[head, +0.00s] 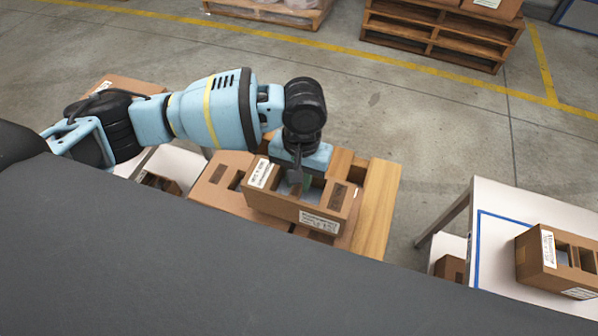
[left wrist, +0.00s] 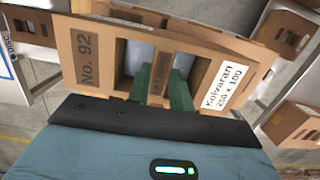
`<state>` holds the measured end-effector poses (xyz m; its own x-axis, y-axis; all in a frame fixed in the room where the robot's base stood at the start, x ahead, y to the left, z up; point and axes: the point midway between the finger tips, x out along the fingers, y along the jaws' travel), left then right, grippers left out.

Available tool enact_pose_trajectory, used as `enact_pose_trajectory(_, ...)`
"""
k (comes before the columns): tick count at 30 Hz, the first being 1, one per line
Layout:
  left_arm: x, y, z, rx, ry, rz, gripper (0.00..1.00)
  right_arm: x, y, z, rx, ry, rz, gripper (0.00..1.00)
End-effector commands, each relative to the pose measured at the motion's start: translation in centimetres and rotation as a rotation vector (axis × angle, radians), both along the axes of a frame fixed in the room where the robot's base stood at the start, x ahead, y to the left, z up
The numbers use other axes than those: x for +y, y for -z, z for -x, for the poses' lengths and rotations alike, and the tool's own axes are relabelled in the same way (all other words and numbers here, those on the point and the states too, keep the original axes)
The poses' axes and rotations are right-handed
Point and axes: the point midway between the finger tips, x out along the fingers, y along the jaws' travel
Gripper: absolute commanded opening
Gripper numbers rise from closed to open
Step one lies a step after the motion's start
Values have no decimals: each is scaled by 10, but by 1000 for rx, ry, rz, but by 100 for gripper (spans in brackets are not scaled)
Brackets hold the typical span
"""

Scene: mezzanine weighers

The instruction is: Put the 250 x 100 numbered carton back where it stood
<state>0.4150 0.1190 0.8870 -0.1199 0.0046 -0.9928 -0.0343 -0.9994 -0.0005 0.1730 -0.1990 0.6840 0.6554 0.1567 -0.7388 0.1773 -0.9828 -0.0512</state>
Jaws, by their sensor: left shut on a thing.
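The brown carton (head: 285,207) has two openings in its top and white labels. In the left wrist view the carton (left wrist: 108,70) reads "No. 92" and "Kolvaran 250 x 100". My left gripper (head: 300,182) is above it, fingers pointing down into the openings. In the left wrist view the green fingers of my left gripper (left wrist: 160,90) are shut on the bar between the openings. The carton is over a wooden surface and another brown carton (head: 212,182); whether it touches them I cannot tell. My right gripper is not in view.
A white table (head: 500,200) with a blue outline stands at the right, bearing another labelled carton (head: 536,272). A floor gap separates it from the wooden slats (head: 378,208). Stacked pallets (head: 440,38) stand at the back. A carton (head: 450,268) sits low under the right table.

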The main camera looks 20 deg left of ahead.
Motion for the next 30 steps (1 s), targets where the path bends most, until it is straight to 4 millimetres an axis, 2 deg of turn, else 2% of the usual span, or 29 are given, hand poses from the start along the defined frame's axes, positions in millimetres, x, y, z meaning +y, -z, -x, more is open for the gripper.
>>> enact_pose_trajectory(12,0,18,0,0,0,0,0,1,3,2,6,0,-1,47)
enact_pose_trajectory(30,0,20,0,0,0,0,0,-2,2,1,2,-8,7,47)
